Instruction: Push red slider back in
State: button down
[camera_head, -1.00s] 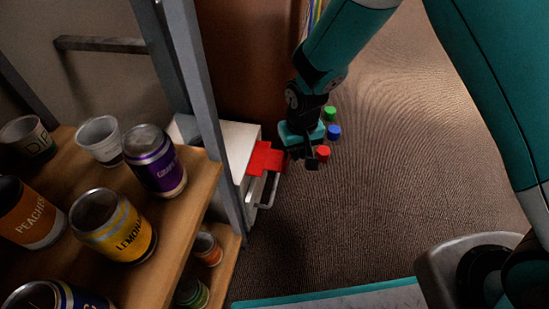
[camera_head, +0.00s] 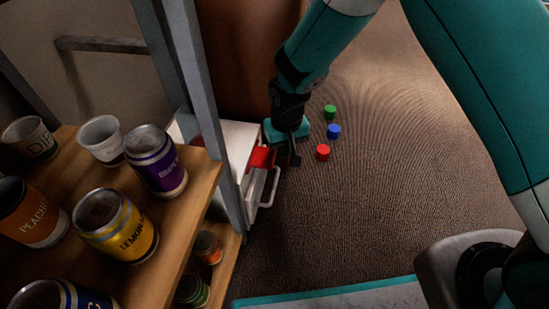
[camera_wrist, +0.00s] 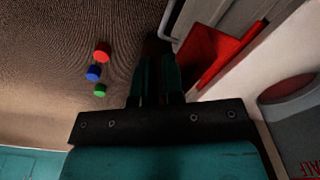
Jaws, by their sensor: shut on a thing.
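The red slider (camera_head: 262,157) sits at the front of the white cabinet, above a pale metal handle (camera_head: 271,188). In the wrist view the red slider (camera_wrist: 208,52) shows as a flat red face with a raised bar, right of the fingers. The exact contact is dark and partly hidden.
The white cabinet (camera_head: 240,137) stands behind a grey shelf post (camera_head: 210,110). Green (camera_head: 330,111), blue (camera_head: 334,131) and red (camera_head: 323,152) round pieces lie on the right. The carpet beyond is clear.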

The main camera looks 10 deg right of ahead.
jog(key=s+d+f, duration=0.2)
jog(key=d, duration=0.2)
notch_tip(320, 180, up, 9)
jog(key=a+p, duration=0.1)
jog(key=p, duration=0.8)
jog(key=shift+w+f, duration=0.2)
jog(key=shift+w, duration=0.1)
jog(key=s+r+n+y+p, duration=0.1)
jog(key=s+r, duration=0.2)
jog(key=r, duration=0.7)
jog(key=s+r+y+p, duration=0.1)
jog(key=s+r, duration=0.2)
jog(key=r, duration=0.7)
jog(key=s+d+r+n+y+p, duration=0.2)
jog(key=s+d+r+n, duration=0.2)
jog(key=s+r, duration=1.1)
notch_tip(320, 180, up, 37)
jog(key=p, duration=3.8)
jog(key=shift+s, duration=0.2)
